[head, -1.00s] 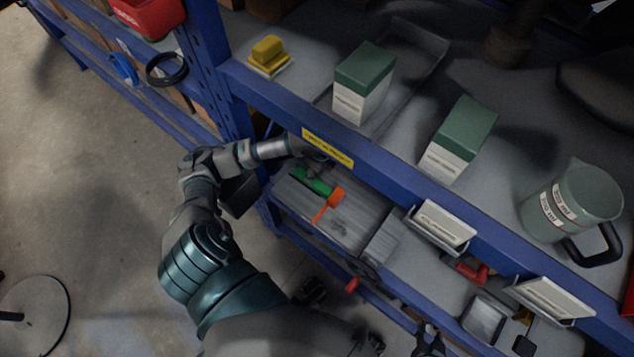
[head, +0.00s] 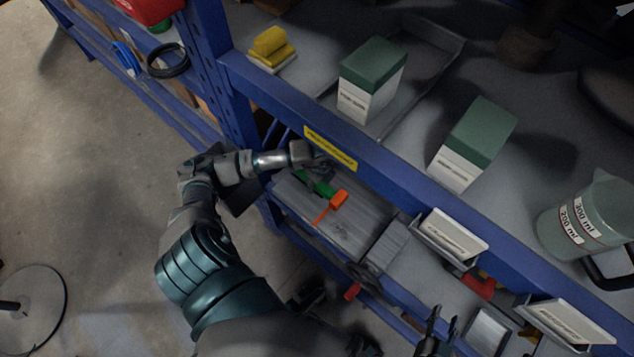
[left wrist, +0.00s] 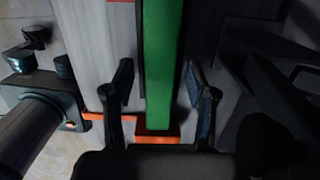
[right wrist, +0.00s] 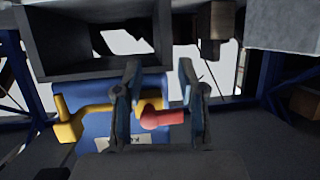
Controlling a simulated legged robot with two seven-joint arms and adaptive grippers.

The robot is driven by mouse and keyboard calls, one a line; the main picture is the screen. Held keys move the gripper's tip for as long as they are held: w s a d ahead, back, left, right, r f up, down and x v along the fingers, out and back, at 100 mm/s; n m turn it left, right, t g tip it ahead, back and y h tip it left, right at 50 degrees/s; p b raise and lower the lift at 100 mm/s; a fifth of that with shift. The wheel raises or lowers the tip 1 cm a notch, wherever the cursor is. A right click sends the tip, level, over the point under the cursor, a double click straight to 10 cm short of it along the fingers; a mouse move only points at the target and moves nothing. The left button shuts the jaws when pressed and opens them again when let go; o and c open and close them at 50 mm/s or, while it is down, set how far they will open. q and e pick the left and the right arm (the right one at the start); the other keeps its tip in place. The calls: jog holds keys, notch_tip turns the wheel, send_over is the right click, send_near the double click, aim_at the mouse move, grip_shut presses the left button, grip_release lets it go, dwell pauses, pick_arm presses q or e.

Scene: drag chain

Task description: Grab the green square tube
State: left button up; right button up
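The green square tube (head: 313,184) lies on the grey lower shelf, partly hidden by my left gripper in the head view. In the left wrist view the tube (left wrist: 164,65) runs lengthwise between the fingers. My left gripper (left wrist: 160,85) is open, one finger on each side of the tube; whether the fingers touch it is unclear. In the head view my left gripper (head: 321,166) is over the tube's upper end, below the shelf beam. My right gripper (right wrist: 160,95) is open and shows at the bottom of the head view (head: 438,328).
An orange tool (head: 336,203) lies close to the tube. The blue shelf beam (head: 375,185) is just above the left gripper. A red knob (right wrist: 162,119) and a yellow part (right wrist: 72,125) show beyond the right fingers. Green-and-white boxes (head: 371,78) stand on the upper shelf.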

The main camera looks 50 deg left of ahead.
pick_arm(q)
grip_shut()
